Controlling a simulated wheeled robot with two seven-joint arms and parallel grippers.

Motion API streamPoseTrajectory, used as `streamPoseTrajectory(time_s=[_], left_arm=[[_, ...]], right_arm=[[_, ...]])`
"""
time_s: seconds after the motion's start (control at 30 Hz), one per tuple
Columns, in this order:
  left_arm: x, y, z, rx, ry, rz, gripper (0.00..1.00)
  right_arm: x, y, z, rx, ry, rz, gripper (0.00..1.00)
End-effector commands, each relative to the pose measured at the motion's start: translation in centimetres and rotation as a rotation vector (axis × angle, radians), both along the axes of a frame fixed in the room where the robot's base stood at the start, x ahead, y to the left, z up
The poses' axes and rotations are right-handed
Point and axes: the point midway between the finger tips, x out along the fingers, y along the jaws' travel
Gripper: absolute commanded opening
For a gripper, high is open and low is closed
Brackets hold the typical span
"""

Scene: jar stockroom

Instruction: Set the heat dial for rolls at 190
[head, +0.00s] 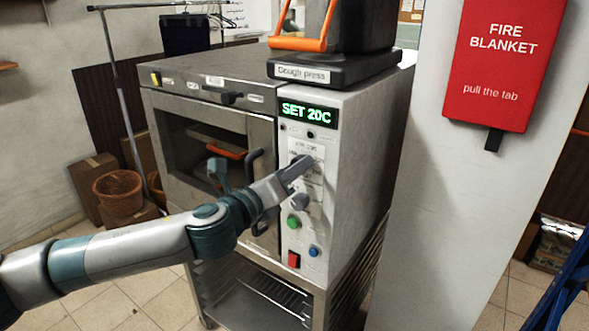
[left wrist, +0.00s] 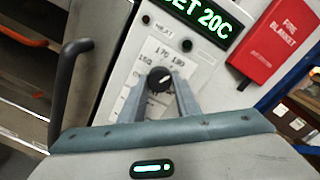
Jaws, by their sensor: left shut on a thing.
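The oven's control panel (head: 307,150) faces me, with a green display (head: 308,113) reading "SET 20C". The heat dial (left wrist: 159,78) is a round black knob with a light pointer mark, under the label "HEAT". Numbers including 150, 170 and 190 are printed around it. My left gripper (head: 303,164) is at the panel, shut on the dial; its two fingers (left wrist: 161,92) stand on either side of the knob in the left wrist view. The gripper mostly hides the dial in the head view, and the lower scale is partly covered. My right gripper is not in view.
Below the dial are a grey knob (head: 299,202), a green button (head: 293,221), a blue button (head: 314,251) and a red switch (head: 293,259). The oven door handle (left wrist: 67,85) is left of the panel. A dough press (head: 335,68) stands on top; a fire blanket (head: 505,60) hangs right.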

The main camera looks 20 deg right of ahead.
Motion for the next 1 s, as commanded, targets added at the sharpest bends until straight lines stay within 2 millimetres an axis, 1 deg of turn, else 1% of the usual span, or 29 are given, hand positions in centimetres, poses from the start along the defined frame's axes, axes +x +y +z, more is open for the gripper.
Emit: streamPoseTrajectory(time_s=[0.3, 0.33, 0.4, 0.77, 0.87, 1.0], left_arm=[[0.0, 0.0, -0.2, 0.002, 0.002, 0.000, 0.07], [0.0, 0.0, -0.2, 0.002, 0.002, 0.000, 0.34], [0.0, 0.0, -0.2, 0.002, 0.002, 0.000, 0.48], [-0.1, 0.1, -0.1, 0.000, 0.000, 0.001, 0.48], [-0.3, 0.4, -0.1, 0.001, 0.000, 0.001, 0.48], [-1.0, 1.3, -0.2, 0.001, -0.001, 0.001, 0.48]], right_arm=[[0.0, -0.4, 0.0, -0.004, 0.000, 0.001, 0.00], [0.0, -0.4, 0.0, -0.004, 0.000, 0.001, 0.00], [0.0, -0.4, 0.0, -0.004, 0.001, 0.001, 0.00], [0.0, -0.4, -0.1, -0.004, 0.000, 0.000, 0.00], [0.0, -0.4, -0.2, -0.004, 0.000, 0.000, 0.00], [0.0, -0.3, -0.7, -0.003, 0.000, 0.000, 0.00]])
